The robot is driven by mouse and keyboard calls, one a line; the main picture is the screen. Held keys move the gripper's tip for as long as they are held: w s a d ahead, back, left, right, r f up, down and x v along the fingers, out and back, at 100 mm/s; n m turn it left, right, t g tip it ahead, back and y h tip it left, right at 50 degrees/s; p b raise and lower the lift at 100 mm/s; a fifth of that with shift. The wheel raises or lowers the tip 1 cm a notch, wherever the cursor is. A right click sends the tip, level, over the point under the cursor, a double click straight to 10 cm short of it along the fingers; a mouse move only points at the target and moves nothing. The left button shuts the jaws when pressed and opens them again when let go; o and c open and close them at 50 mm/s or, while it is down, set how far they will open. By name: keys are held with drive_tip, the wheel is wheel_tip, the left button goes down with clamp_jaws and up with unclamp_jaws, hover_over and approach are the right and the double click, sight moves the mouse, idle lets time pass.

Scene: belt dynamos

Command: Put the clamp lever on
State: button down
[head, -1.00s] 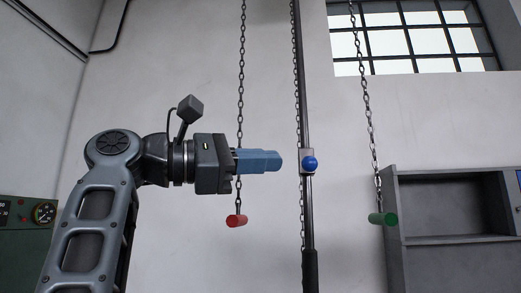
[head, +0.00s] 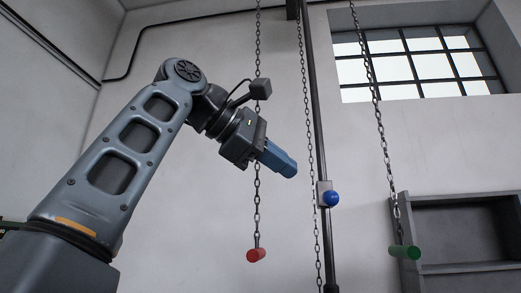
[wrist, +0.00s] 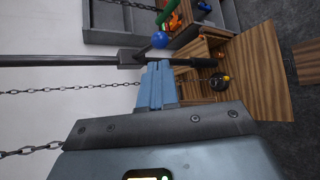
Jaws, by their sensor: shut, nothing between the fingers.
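The clamp lever shows as a blue ball knob (head: 331,198) on a small grey block (head: 321,187), fixed on a dark upright pole (head: 319,130). In the wrist view the blue knob (wrist: 160,40) and the pole (wrist: 60,60) lie just past my fingertips. My gripper (head: 291,169) is shut and empty, its blue fingers pointing down and right. In the head view the fingertips are a little above and left of the knob and look apart from it. In the wrist view the closed fingers (wrist: 158,72) overlap the lower edge of the pole.
A chain with a red handle (head: 256,255) hangs left of the pole, and one with a green handle (head: 404,252) hangs right. A thin chain (head: 313,215) runs beside the pole. A grey shelf (head: 460,269) stands at right. The wrist view shows a wooden cabinet (wrist: 262,75).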

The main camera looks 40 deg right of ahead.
sight(325, 194)
drive_tip(key=p+x, duration=0.1)
drive_tip(key=x, duration=0.6)
drive_tip(key=shift+d+f+p, duration=0.2)
drive_tip(key=shift+d+p, duration=0.1)
drive_tip(key=shift+p, duration=0.05)
wheel_tip(325, 194, down, 2)
drive_tip(key=b, duration=0.4)
drive_tip(key=shift+m+h, duration=0.3)
drive_tip(key=b, duration=0.2)
drive_tip(key=f+m+h+b, duration=0.1)
drive_tip(key=b, duration=0.1)
drive_tip(key=shift+w+d+f+t+h+b, duration=0.15)
drive_tip(key=shift+d+f+t+h+b, duration=0.05)
drive_tip(key=shift+f+t+h+b, duration=0.1)
drive_tip(key=shift+r, duration=0.15)
